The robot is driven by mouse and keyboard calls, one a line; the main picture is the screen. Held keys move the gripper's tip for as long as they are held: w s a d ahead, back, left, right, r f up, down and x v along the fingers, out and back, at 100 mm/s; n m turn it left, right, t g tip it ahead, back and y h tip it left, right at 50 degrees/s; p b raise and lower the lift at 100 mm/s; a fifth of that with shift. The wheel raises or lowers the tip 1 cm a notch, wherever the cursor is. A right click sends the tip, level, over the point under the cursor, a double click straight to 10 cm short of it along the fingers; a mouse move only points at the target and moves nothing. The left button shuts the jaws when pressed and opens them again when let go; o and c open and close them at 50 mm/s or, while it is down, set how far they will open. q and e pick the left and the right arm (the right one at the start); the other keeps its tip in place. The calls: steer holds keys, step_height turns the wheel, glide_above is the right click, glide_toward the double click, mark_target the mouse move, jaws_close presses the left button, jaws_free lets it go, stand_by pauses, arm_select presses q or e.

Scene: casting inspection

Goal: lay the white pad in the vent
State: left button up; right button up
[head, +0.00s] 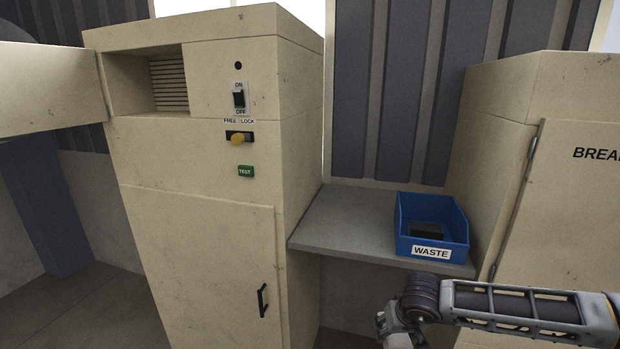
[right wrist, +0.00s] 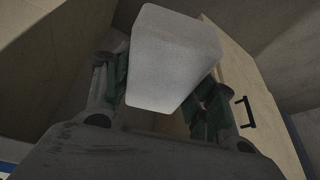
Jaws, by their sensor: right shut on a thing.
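The white pad (right wrist: 172,58) is a pale block between the green-lined fingers of my right gripper (right wrist: 163,88) in the right wrist view. The gripper is shut on it. In the head view my right gripper (head: 398,332) is at the bottom edge, below the shelf and right of the cabinet; its fingers and the pad are cut off there. The vent (head: 168,82) is a recess with horizontal slats at the upper left of the beige cabinet (head: 200,190). A beige panel (head: 50,88) stands open at its left. No pad shows in the visible part of the vent. My left gripper is out of view.
A grey shelf (head: 335,225) juts out right of the cabinet. It bears a blue WASTE bin (head: 408,247) with a dark piece (head: 427,230) inside. A second beige cabinet (head: 570,200) stands at the right. Switches and a black door handle (head: 263,300) are on the first cabinet's front.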

steer(key=shift+d+r, duration=0.15)
steer(key=shift+d, duration=0.2)
steer(key=w+r, duration=0.2)
steer(key=r, duration=0.1)
steer(key=shift+a+r, duration=0.15)
steer(key=shift+s+a+f, duration=0.1)
steer(key=shift+a+f, duration=0.15)
steer(key=shift+s+f, duration=0.5)
steer(key=shift+f, duration=0.3)
steer(key=shift+s+f, duration=0.45)
steer(key=shift+f, duration=0.3)
